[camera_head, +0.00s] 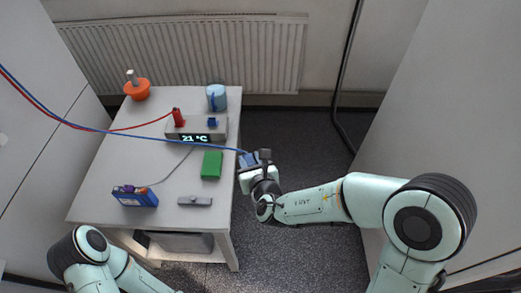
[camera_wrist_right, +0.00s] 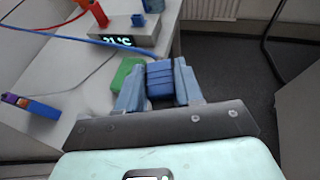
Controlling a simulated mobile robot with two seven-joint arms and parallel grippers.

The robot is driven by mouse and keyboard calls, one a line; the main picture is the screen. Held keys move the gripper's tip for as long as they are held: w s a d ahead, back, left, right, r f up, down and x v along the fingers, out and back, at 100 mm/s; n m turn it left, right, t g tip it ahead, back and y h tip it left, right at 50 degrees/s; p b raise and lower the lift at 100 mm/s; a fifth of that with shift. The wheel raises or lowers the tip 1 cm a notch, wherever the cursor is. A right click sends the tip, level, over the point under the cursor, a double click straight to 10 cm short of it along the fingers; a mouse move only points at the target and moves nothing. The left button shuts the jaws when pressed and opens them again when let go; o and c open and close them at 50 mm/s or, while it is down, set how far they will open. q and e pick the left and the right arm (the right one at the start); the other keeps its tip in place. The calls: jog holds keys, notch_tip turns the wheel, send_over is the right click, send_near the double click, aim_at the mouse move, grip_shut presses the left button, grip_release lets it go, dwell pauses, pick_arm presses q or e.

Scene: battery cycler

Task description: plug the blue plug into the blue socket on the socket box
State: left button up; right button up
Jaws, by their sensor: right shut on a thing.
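The socket box (camera_head: 220,133) is a grey box with a lit display reading 21 °C, at the back of the table; it also shows in the right wrist view (camera_wrist_right: 152,38). A red plug (camera_head: 177,117) stands up at its left, and the blue socket (camera_head: 212,122) is at its right, also visible in the wrist view (camera_wrist_right: 138,20). My right gripper (camera_head: 255,158) is shut on the blue plug (camera_wrist_right: 160,80), beyond the table's right edge and nearer than the box. The plug is apart from the socket. My left arm shows at bottom left, its gripper out of view.
On the white table (camera_head: 120,170) are a green block (camera_head: 212,165), a blue battery pack (camera_head: 140,199), a grey bar (camera_head: 195,201), a blue cup (camera_head: 217,97) and an orange pot (camera_head: 138,91). The blue cable (camera_head: 150,136) crosses above the table to my right gripper.

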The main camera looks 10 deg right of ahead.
jog(key=shift+s+a, duration=0.1)
jog(key=shift+a, duration=0.3)
jog(key=shift+w+a+r, duration=0.1)
jog(key=shift+w+a, duration=0.1)
jog(key=shift+a, duration=0.15)
jog(key=w+a+m+h, duration=0.4)
jog(key=w+a+h, duration=0.1)
jog(key=w+a, duration=0.2)
jog(key=shift+w+g, duration=0.15)
jog(key=shift+g, duration=0.15)
